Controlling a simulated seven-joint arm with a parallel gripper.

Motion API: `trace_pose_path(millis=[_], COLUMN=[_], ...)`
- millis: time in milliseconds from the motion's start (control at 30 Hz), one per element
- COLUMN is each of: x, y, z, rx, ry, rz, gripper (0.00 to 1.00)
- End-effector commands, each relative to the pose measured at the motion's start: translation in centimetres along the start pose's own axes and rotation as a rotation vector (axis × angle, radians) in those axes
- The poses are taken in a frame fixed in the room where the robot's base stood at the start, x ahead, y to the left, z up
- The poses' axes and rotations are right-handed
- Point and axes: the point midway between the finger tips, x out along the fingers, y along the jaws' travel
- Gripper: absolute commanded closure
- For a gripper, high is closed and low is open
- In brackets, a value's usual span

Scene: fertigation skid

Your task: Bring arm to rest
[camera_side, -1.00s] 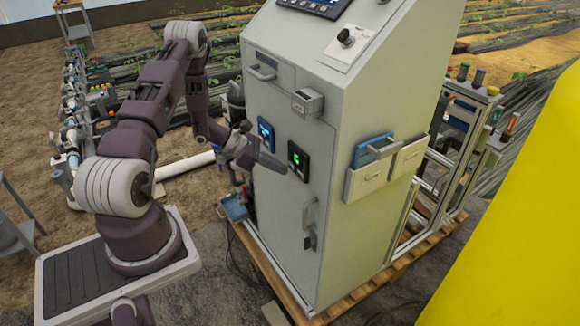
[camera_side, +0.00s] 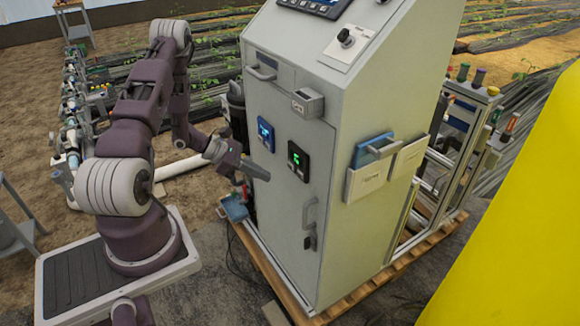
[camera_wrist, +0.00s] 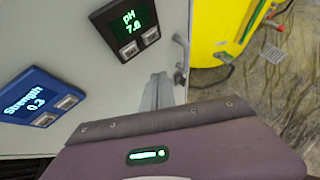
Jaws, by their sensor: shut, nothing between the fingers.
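My gripper (camera_side: 262,173) is in front of the left part of the grey cabinet's (camera_side: 277,221) door face, below the two small displays. Its fingers are together with nothing between them. In the wrist view the closed fingers (camera_wrist: 157,92) point up toward the cabinet face, and whether they touch it cannot be told. My arm reaches in from the left, bent high at the elbow. The wrist view shows a black pH display (camera_wrist: 128,22) reading 7.8 and a blue Strength display (camera_wrist: 38,98) reading 0.3.
The cabinet stands on a wooden pallet (camera_side: 395,268). A door handle (camera_side: 310,213) sticks out right of my gripper. White piping (camera_side: 187,165) runs behind my arm. A yellow surface (camera_side: 520,220) fills the right side.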

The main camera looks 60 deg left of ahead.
Motion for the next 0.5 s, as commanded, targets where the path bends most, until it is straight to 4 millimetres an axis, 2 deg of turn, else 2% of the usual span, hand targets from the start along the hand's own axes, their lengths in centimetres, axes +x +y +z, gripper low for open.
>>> trace_pose_path(millis=[433,500], x=[-0.05,-0.05], y=[-0.03,-0.10], z=[-0.03,0.63], rx=[0.000,0.019], ry=[0.000,-0.003], rz=[0.000,-0.009], gripper=[1.00,1.00])
